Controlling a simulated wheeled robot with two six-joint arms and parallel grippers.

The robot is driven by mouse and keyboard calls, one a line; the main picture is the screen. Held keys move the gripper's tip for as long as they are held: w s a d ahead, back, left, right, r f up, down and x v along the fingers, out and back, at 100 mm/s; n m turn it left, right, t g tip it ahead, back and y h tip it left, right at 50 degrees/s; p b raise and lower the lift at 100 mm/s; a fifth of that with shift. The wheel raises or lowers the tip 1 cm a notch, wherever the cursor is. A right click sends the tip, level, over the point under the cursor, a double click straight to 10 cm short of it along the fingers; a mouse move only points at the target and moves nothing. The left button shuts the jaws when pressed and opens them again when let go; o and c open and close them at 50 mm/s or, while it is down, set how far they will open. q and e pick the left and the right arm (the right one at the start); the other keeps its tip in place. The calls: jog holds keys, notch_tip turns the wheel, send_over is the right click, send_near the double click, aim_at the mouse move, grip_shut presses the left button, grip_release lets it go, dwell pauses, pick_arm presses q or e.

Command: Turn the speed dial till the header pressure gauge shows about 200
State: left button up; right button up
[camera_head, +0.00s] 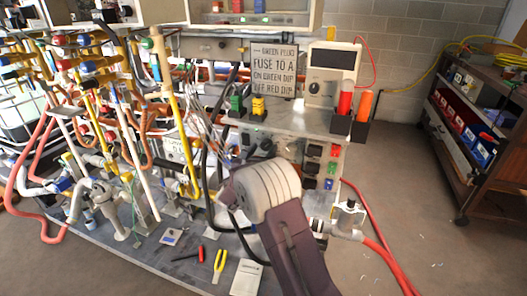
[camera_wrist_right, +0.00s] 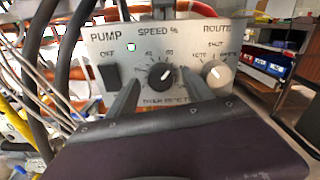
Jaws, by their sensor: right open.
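The black speed dial (camera_wrist_right: 161,76), with a white pointer line, sits under the words "SPEED %" on a grey pump panel (camera_wrist_right: 205,33) in the right wrist view. My right gripper (camera_wrist_right: 161,82) is open, with one dark finger on each side of the dial. I cannot tell whether the fingers touch it. In the head view my right wrist (camera_head: 262,188) hides the panel and the fingertips. I cannot make out a header pressure gauge in either view. My left gripper is not in view.
The panel also has a black switch (camera_wrist_right: 111,76) at left and a pale route knob (camera_wrist_right: 217,73) at right. Dark hoses (camera_wrist_right: 46,42) run close on the left. In the head view, pipes with coloured valves crowd the left; a shelf cart (camera_head: 475,130) stands right, beyond open floor.

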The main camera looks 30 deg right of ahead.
jog(key=shift+w+d, duration=0.2)
jog(key=shift+d, duration=0.05)
grip_shut()
jog(key=shift+f+m+b, duration=0.25)
jog(key=shift+m+b, duration=0.25)
jog(key=shift+b, duration=0.4)
jog(key=shift+r, duration=0.3)
grip_release()
jog(key=p+v, duration=0.1)
jog(key=v, duration=0.8)
jog(key=shift+p, duration=0.35)
